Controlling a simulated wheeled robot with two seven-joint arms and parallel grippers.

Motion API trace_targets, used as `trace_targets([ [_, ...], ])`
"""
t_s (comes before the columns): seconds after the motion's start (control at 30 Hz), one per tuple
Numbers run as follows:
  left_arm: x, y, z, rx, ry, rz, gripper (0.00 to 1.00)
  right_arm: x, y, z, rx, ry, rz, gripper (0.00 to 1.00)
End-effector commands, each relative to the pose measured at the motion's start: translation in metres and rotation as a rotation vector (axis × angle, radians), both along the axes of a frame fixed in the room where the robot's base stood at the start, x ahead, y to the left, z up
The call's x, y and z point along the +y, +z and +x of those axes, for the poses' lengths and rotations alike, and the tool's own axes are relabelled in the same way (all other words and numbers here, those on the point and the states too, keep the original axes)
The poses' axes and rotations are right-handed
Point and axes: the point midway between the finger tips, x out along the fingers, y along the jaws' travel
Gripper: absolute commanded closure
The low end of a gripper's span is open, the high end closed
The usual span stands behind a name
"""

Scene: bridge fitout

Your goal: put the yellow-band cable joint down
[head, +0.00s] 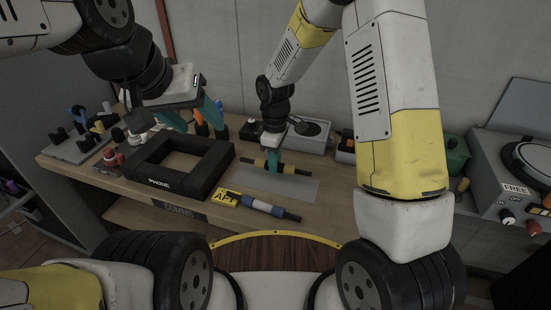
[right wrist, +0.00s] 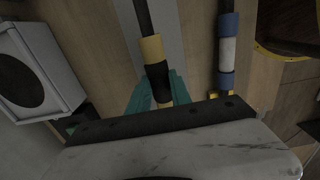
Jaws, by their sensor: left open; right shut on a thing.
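The yellow-band cable joint (head: 274,166) is a dark rod with yellow bands. My right gripper (head: 274,160) is shut on it near its middle, at the far edge of a grey mat (head: 300,187). I cannot tell whether the joint touches the surface. In the right wrist view, the joint's yellow band (right wrist: 152,48) and dark middle show, with the teal fingers (right wrist: 157,90) around the dark part. My left gripper (head: 192,117) is open and empty above the back of the bench, behind the black frame.
A cable joint with blue and white bands (head: 257,206) lies nearer, beside a yellow AFT label (head: 224,199). A black frame marked PHONE (head: 160,183) stands to the left. A grey box (head: 300,135) stands behind the joint. The mat's near part is clear.

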Motion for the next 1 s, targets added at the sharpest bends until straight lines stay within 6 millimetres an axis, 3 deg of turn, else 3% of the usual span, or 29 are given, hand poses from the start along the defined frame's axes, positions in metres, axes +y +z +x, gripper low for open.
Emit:
trace_targets([
  [0.43,0.000,0.000,0.000,0.000,0.000,0.000,0.43,0.000,-0.049,0.000,0.001,-0.004,0.000,1.00],
  [0.8,0.000,0.000,0.000,0.000,0.000,0.000,0.43,0.000,-0.053,0.000,0.000,-0.005,0.001,1.00],
  [0.83,0.000,0.000,0.000,0.000,0.000,0.000,0.43,0.000,-0.053,0.000,0.000,-0.005,0.001,0.69],
  [0.9,0.000,0.000,0.000,0.000,0.000,0.000,0.43,0.000,-0.052,0.000,0.000,-0.005,0.001,0.56],
  [1.0,0.000,0.000,0.000,0.000,0.000,0.000,0.43,0.000,-0.052,0.000,0.000,-0.005,0.001,0.53],
])
